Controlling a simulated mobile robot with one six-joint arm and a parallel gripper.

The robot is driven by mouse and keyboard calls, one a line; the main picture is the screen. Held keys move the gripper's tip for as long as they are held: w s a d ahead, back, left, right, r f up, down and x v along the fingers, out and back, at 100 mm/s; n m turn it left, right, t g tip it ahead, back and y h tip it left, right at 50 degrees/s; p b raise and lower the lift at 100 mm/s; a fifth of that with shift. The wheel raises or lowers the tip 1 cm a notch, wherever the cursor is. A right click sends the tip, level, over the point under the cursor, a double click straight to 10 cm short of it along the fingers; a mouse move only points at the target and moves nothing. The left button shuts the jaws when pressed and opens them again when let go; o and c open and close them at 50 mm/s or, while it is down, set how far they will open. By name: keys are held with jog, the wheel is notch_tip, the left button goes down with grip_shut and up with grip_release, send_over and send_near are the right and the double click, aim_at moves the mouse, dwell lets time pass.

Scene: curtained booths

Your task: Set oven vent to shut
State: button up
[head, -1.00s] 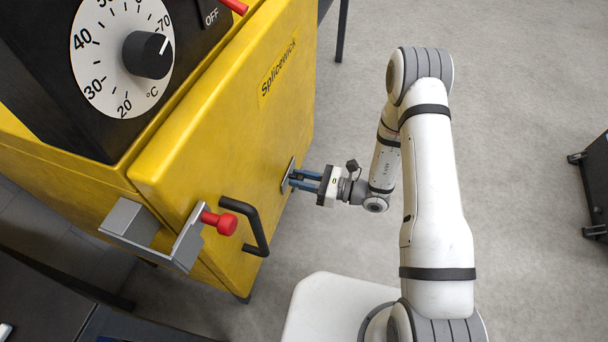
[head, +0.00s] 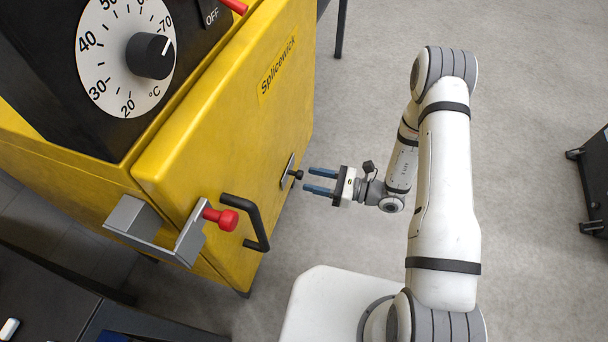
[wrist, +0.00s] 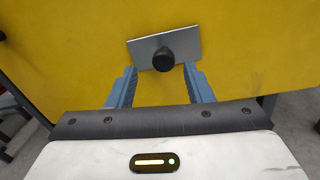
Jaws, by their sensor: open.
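The yellow oven (head: 225,130) stands at the left in the head view. On its door is a small metal vent plate (head: 287,170) with a black knob (head: 297,174). In the wrist view the vent plate (wrist: 187,43) is slightly tilted, with the black knob (wrist: 163,60) standing out in front of it. My gripper (head: 311,181) is open and faces the plate, a little to the right of the knob and apart from it. In the wrist view the blue fingers of my gripper (wrist: 160,80) are spread, with the knob seen between and beyond their tips. Nothing is held.
A black door handle (head: 252,222) and a latch with a red knob (head: 228,220) are on the door below the vent. A temperature dial (head: 150,55) is at the top left. A dark wheeled cart (head: 597,185) stands at the far right. Grey floor between is clear.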

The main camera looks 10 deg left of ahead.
jog(key=d, duration=0.3)
jog(key=shift+d, duration=0.15)
dwell(0.4)
jog(key=s+d+r+n+g+h+p, duration=0.2)
jog(key=r+n+p, duration=0.2)
jog(key=r, duration=0.5)
jog(key=s+d+r+n+g+h+p, duration=0.1)
jog(key=s+r+n+g+h+p, duration=0.2)
jog(key=r, duration=0.7)
jog(key=s+d+r+n+g+h+p, duration=0.1)
jog(key=d+r+n+g+h+p, duration=0.1)
jog(key=r+n+p, duration=0.5)
jog(key=s+d+r+n+t+h+p, duration=0.1)
jog(key=d+r+n+t+h+p, duration=0.1)
jog(key=r, duration=0.8)
jog(key=s+d+r+n+t+h+p, duration=0.2)
jog(key=d+r+t+h+p, duration=0.2)
jog(key=d+r, duration=0.4)
jog(key=s+d+r+n+t+h+p, duration=0.2)
jog(key=d+r+h+p, duration=0.3)
jog(key=r, duration=0.6)
jog(key=shift+d+r+t+p, duration=0.3)
jog(key=shift+t+p, duration=0.15)
jog(key=shift+t, duration=0.15)
